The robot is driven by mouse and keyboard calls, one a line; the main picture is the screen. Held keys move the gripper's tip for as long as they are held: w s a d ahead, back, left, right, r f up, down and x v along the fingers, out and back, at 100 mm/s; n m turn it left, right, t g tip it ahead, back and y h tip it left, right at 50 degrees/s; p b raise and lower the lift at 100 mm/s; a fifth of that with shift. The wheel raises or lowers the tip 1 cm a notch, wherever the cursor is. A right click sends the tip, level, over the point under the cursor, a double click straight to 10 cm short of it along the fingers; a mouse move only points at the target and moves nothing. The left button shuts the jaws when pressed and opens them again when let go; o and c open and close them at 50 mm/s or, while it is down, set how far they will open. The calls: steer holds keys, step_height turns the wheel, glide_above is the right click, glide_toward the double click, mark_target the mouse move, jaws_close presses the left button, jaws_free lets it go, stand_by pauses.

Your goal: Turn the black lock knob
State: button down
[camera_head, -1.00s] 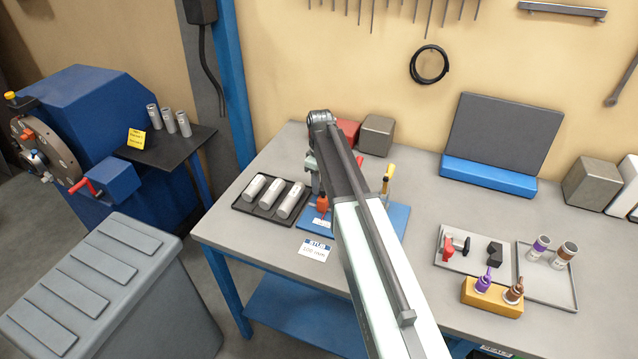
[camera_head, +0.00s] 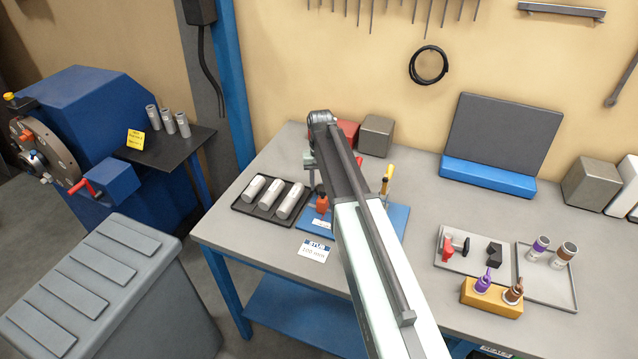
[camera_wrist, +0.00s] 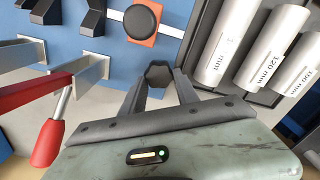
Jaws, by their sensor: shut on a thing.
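In the wrist view a dark six-sided knob (camera_wrist: 158,73) sits between the fingertips of my gripper (camera_wrist: 160,78), which is shut on it. A round black knob (camera_wrist: 140,20) on an orange block (camera_wrist: 152,40) stands just beyond, apart from the fingers, on a blue plate (camera_wrist: 65,20). In the head view the orange block (camera_head: 322,205) shows on the blue plate (camera_head: 398,222), beside my arm. My arm hides the gripped knob and most of my gripper there.
A black tray (camera_head: 238,208) with labelled silver cylinders lies close to the right of my gripper in the wrist view. Metal bars (camera_wrist: 92,70) and a red handle (camera_wrist: 47,143) are at left.

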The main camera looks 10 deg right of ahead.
steer(key=shift+w+m, duration=0.1)
steer(key=shift+m, duration=0.7)
steer(key=c, duration=0.9)
jaws_free()
steer(key=shift+r, duration=0.1)
step_height(320, 180, up, 8)
steer(key=p, duration=0.8)
steer(key=shift+f, duration=0.2)
